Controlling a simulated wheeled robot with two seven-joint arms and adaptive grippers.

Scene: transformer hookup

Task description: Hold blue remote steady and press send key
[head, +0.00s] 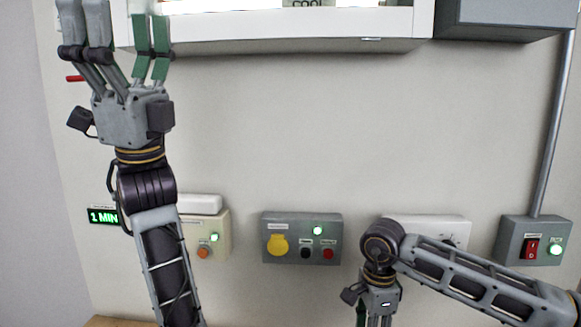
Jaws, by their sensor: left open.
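No blue remote and no send key can be made out in the head view. My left gripper (118,30) is raised at the upper left, its fingers pointing up. Its grey and green fingers stand apart, open, with nothing seen between them. The fingertips are close to the left end of the white-framed unit at the top. My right gripper (376,314) points down at the bottom edge, right of the middle. Its fingertips are cut off by the frame, so its opening and anything in it are hidden.
A white-framed wall unit (300,30) spans the top. Wall boxes line the lower wall: a beige box (222,246), a grey box with a yellow button (270,220) and a grey switch box (509,250). A green display (102,216) is at left. The middle wall is bare.

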